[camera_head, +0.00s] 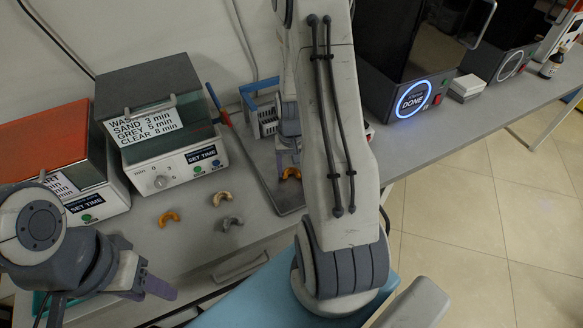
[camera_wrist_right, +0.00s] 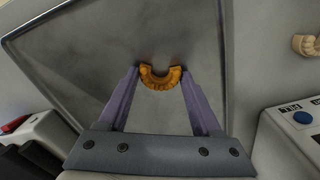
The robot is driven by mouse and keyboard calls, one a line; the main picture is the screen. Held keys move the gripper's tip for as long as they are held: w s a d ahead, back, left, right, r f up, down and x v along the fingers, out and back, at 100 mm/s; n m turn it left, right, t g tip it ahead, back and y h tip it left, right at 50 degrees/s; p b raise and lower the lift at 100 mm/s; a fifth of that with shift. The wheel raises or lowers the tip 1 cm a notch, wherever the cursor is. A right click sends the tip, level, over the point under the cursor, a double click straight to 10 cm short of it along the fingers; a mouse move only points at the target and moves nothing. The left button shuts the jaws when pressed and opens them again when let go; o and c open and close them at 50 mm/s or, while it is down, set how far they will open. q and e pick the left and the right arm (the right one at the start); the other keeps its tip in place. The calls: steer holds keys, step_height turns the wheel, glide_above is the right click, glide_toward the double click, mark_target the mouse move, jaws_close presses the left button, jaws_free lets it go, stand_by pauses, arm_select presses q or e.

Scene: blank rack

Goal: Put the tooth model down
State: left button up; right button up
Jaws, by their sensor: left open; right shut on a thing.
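An orange, horseshoe-shaped tooth model (camera_head: 290,174) is between the fingertips of my right gripper (camera_wrist_right: 160,73). It also shows in the right wrist view (camera_wrist_right: 160,83), with a purple finger on each side. The model is over a flat grey tray (camera_head: 288,203); in the wrist view the tray (camera_wrist_right: 75,62) fills the background. Whether the model touches the tray I cannot tell. My right arm hides part of the tray. My left gripper (camera_head: 108,300) is open and empty at the lower left, with purple fingers.
Another orange model (camera_head: 168,217), a tan one (camera_head: 222,198) and a grey one (camera_head: 231,223) lie on the counter left of the tray. A blue rack (camera_head: 262,112) stands behind. Wash units (camera_head: 160,170) stand left; a machine reading DONE (camera_head: 411,98) stands right.

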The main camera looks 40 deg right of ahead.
steer(key=shift+f, duration=0.2)
steer(key=o, duration=1.3)
steer(key=shift+r, duration=0.1)
